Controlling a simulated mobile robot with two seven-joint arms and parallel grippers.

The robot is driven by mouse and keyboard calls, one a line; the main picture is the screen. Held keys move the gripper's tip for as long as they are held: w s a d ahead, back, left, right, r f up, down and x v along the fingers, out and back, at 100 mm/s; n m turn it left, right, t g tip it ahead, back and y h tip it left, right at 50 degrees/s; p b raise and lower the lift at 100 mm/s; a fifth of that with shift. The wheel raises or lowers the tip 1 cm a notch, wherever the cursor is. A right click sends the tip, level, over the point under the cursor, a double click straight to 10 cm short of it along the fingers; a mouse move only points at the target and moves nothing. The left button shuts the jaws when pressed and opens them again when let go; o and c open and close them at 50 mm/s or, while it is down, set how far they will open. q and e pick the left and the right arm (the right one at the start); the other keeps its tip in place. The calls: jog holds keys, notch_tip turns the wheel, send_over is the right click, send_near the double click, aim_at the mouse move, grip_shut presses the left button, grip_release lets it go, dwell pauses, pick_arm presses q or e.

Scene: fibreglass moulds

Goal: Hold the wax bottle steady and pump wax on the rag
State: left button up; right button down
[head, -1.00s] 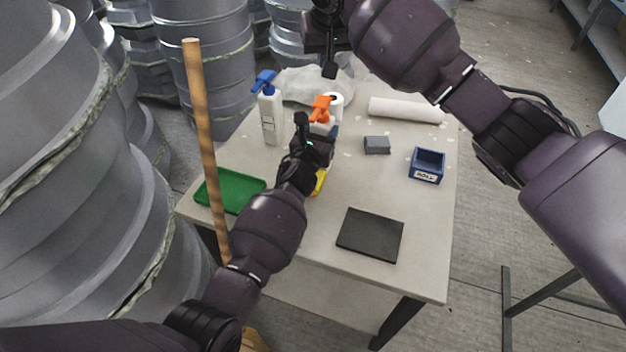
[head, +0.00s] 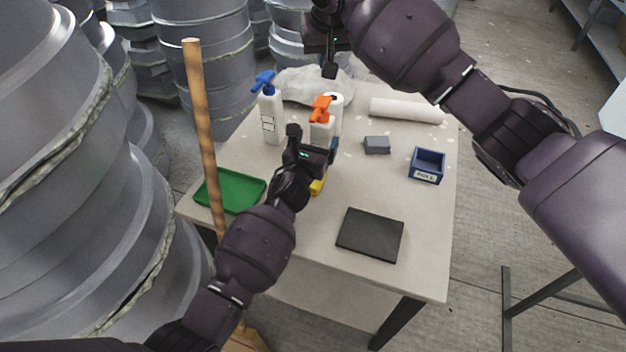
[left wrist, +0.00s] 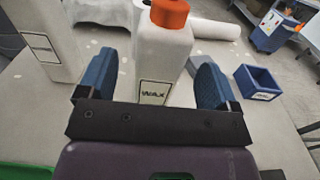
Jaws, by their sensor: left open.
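The white bottle with an orange pump top (head: 322,122) stands upright on the table; its label reads WAX in the left wrist view (left wrist: 153,88). My left gripper (head: 313,140) is open just in front of it. A crumpled whitish cloth (head: 300,86) lies at the back, possibly the rag. A yellow object (head: 318,187) is partly hidden by my left gripper.
A white bottle with a blue pump (head: 270,118) stands to the left, also labelled. A white roll (head: 406,110), grey block (head: 377,145), blue bin (head: 427,165), dark pad (head: 370,235) and green tray (head: 231,190) are on the table. A wooden pole (head: 200,120) rises at the left edge.

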pick_arm(q)
jog(key=v, duration=0.8)
jog(key=shift+s, duration=0.1)
